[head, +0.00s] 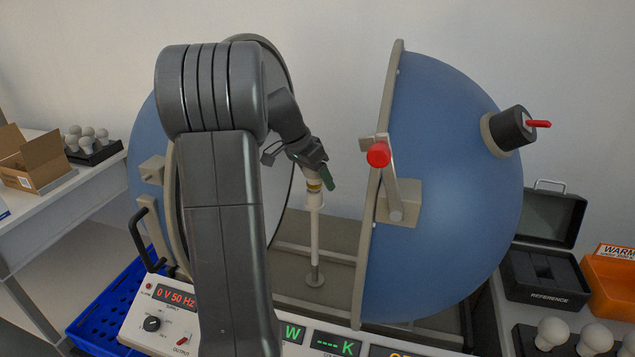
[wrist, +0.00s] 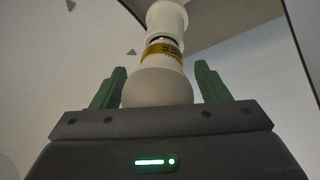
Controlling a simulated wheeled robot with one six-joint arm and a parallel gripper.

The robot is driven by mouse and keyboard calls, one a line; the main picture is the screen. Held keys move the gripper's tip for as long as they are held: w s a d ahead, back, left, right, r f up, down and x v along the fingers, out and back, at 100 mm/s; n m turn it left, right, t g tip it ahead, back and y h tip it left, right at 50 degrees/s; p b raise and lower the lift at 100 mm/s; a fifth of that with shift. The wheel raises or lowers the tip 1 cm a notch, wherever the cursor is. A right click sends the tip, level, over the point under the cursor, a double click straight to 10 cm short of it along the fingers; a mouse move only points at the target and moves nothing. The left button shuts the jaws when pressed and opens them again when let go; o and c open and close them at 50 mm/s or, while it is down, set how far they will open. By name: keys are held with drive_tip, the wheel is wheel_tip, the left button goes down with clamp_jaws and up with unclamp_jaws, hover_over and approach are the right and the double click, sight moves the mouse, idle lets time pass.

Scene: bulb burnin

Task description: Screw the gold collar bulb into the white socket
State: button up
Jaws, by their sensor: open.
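The gold collar bulb (wrist: 160,84) has a white globe and a yellow-gold band with dark lettering. It stands in line with the white socket (wrist: 166,17), collar towards it; how deep it sits I cannot tell. In the head view the gold band shows just above the white socket (head: 315,201) on top of a thin white post. My gripper (head: 319,172) is over the bulb from above and hides most of the globe there. In the wrist view my gripper's green fingers (wrist: 160,87) stand open on both sides of the globe, with visible gaps.
The blue sphere's right half (head: 455,190) stands swung open, with a red-knobbed latch (head: 378,154) on its rim. The console (head: 165,318) in front reads 0 V 50 Hz. A black case (head: 545,275), an orange bin (head: 612,290) and several bulbs are at the right.

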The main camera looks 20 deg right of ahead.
drive_tip(key=n+t, duration=0.2)
drive_tip(key=n, duration=0.3)
drive_tip(key=shift+w, duration=0.2)
drive_tip(key=n+p, duration=0.1)
drive_tip(key=n+t+y+p, duration=0.1)
drive_tip(key=n, duration=0.1)
drive_tip(key=shift+w+r+n, duration=0.1)
drive_tip(key=shift+w+n, duration=0.1)
drive_tip(key=shift+n, duration=0.1)
drive_tip(key=shift+w+n+t+y, duration=0.1)
drive_tip(key=shift+n+t+y, duration=0.2)
drive_tip(key=shift+n, duration=0.1)
